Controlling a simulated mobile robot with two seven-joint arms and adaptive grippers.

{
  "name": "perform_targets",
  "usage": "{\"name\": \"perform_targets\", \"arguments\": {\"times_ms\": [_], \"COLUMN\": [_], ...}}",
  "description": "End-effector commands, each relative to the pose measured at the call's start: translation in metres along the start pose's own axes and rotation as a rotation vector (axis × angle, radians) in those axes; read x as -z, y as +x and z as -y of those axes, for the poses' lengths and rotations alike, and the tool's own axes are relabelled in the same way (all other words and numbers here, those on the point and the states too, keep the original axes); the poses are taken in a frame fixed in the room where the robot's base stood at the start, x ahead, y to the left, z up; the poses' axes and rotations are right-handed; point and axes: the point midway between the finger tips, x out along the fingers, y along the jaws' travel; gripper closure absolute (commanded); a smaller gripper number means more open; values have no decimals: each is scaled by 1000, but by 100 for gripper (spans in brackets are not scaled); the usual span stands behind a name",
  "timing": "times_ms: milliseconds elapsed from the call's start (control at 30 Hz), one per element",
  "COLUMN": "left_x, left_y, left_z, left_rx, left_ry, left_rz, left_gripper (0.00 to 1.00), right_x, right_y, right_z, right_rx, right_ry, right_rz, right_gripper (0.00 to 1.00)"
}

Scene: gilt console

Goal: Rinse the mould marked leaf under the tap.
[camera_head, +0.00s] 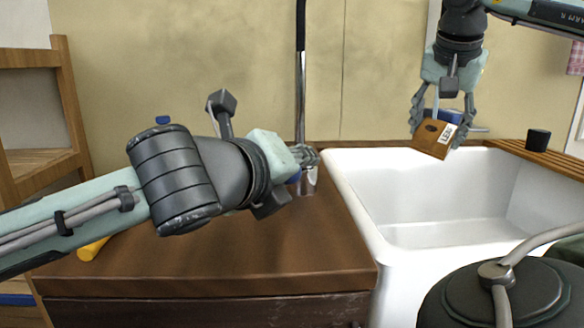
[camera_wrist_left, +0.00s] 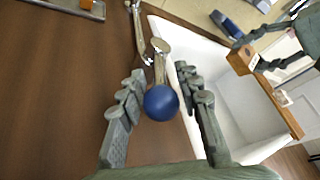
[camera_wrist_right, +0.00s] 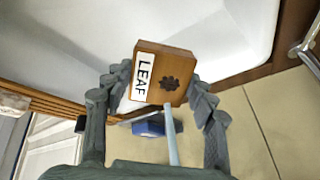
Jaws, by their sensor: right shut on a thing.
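The mould (camera_head: 432,140) is a small wooden block with a white label, held above the sink (camera_head: 345,190). In the right wrist view, the mould (camera_wrist_right: 175,62) shows the word LEAF and a dark leaf-like mark. My right gripper (camera_wrist_right: 160,84) is shut on it, with a finger at either side. The chrome tap (camera_wrist_left: 140,32) stands on the counter beside the sink. Its lever ends in a blue ball knob (camera_wrist_left: 160,103). My left gripper (camera_wrist_left: 160,92) is open with the knob between its fingers. I see no water running.
The brown wooden counter (camera_head: 240,268) lies left of the sink. A black cup (camera_head: 539,140) stands on the slatted wooden ledge (camera_head: 567,164) at the right. A blue object (camera_wrist_right: 150,127) lies beyond the mould. A wooden shelf (camera_head: 70,95) stands at the far left.

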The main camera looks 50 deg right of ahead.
Motion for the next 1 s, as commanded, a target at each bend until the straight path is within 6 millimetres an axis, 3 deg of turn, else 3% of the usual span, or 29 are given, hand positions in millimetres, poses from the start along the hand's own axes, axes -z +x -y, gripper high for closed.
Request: {"name": "perform_targets", "arguments": {"times_ms": [100,367,667,1000], "left_x": [0,0,-1,-6], "left_y": [0,0,0,0], "left_z": [0,0,-1,-12], "left_rx": [0,0,3,117], "left_ry": [0,-1,2,58], "left_rz": [0,0,-3,-126], "left_gripper": [69,100,100,100], "right_x": [0,0,0,0], "right_y": [0,0,0,0], "right_z": [0,0,0,0], "right_rx": [0,0,0,0], "right_ry": [0,0,0,0], "right_rz": [-1,-1,0,0], "right_gripper": [74,74,74,74]}}
